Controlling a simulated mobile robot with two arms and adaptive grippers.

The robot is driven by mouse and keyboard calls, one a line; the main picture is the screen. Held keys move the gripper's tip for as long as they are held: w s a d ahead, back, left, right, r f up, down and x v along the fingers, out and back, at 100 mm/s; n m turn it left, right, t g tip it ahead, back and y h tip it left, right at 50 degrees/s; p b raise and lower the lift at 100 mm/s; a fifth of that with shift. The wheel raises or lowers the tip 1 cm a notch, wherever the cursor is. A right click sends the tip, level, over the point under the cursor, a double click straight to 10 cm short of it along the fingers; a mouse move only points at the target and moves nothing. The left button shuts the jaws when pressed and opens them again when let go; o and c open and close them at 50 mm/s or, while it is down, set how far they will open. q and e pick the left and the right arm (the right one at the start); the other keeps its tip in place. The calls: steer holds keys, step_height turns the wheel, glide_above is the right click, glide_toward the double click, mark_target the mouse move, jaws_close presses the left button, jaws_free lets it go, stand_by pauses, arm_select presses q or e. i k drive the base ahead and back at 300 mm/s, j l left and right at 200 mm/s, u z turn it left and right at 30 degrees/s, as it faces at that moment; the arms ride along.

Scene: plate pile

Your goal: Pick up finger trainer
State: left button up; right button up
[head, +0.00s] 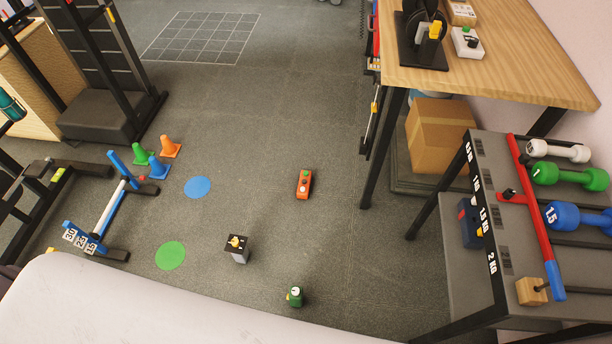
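I cannot tell for certain which thing is the finger trainer. Several small devices are in the head view. An orange device with dark and green parts on top (304,184) lies on the open floor near the middle. A grey and black box with a yellow top piece (237,248) stands on the floor nearer me. A small green device with a white face (295,297) is close to the pale padded surface. A white device with a black knob (467,43) sits on the wooden table. Neither of my grippers is in view.
A pale padded surface (150,310) crosses the bottom. The wooden table (520,60) stands upper right, with a cardboard box (438,135) below. A dumbbell rack (470,260) is at right. Cones and a blue hurdle (108,212) are at left. The central floor is mostly clear.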

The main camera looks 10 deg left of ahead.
mark_target(303, 195)
steer(key=j+z, duration=0.15)
steer(key=z, duration=0.3)
steer(key=j+z, duration=0.2)
steer(key=z, duration=0.25)
steer(key=j+z, duration=0.15)
steer(key=z, duration=0.35)
steer(key=k+j+z, duration=0.15)
steer(key=j, duration=0.3)
steer(key=k+j+z, duration=0.2)
steer(key=j, duration=0.2)
steer(key=j+z, duration=0.15)
steer(key=j, duration=0.3)
steer(key=k+j+z, duration=0.2)
steer(key=k+j, duration=0.05)
steer(key=j, duration=0.1)
